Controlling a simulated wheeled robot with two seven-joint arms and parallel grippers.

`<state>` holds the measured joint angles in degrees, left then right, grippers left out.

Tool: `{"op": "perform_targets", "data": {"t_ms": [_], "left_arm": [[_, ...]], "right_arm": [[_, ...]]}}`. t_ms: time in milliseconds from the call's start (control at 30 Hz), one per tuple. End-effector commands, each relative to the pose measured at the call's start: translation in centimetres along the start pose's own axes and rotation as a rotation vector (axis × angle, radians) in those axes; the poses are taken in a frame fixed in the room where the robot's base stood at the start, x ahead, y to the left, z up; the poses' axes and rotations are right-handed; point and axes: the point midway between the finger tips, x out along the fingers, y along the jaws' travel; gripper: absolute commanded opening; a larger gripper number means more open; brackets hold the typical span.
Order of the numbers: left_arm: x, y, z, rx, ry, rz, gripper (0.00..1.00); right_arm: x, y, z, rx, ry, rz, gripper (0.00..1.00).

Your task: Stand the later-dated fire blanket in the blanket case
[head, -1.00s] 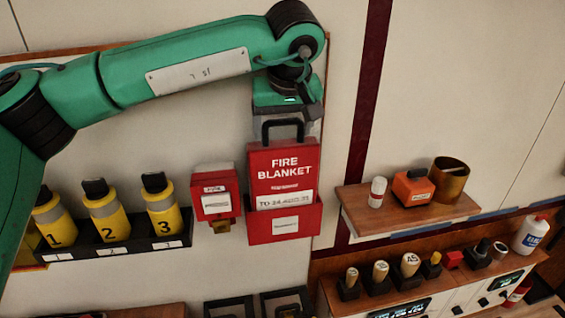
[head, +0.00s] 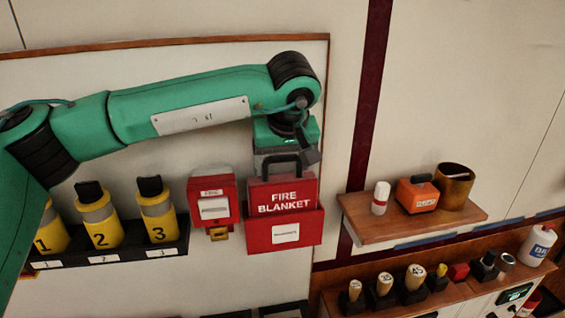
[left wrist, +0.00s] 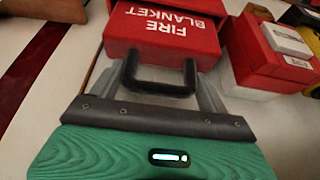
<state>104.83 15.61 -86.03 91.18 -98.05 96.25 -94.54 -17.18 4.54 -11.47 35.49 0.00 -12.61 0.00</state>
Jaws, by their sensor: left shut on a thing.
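A red fire blanket (head: 284,197) with white lettering stands upright in the red blanket case (head: 284,236) on the wall board. Its upper part shows above the case front; its date line is hidden inside. My left gripper (head: 283,160) is directly above and shut on the blanket's black handle. In the left wrist view the gripper (left wrist: 158,85) has its two fingers at either end of the black handle, and the blanket (left wrist: 165,30) is beyond. My right gripper is not in view.
A red wall box (head: 213,203) hangs just left of the case. Further left, a black rack (head: 110,253) holds yellow numbered bottles. At right, a wooden shelf (head: 412,226) carries an orange box and a brown cup. Stamps stand below it.

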Motion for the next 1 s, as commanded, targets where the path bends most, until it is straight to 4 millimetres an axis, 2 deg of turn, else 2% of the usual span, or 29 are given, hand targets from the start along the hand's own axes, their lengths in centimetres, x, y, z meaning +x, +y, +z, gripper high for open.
{"op": "perform_targets", "data": {"t_ms": [67, 100, 200, 567, 633, 1000], "left_arm": [[0.3, 0.0, 0.1, 0.000, 0.001, 0.001, 0.16], [0.3, 0.0, 0.1, 0.000, 0.000, 0.000, 0.84], [0.2, 0.0, 0.1, 0.000, 0.000, 0.000, 1.00], [-0.3, 0.0, -0.1, 0.000, 0.000, 0.000, 1.00], [-0.8, 0.1, 0.0, -0.001, 0.003, 0.002, 1.00], [-8.6, 0.1, 0.1, 0.000, 0.003, 0.001, 1.00]], "right_arm": [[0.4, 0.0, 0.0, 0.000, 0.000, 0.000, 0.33], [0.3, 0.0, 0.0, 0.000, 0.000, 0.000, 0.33], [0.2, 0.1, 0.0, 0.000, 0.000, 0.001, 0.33], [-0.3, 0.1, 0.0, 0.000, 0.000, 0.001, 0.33], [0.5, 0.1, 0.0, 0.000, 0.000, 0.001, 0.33], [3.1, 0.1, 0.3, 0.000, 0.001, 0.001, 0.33]]}}
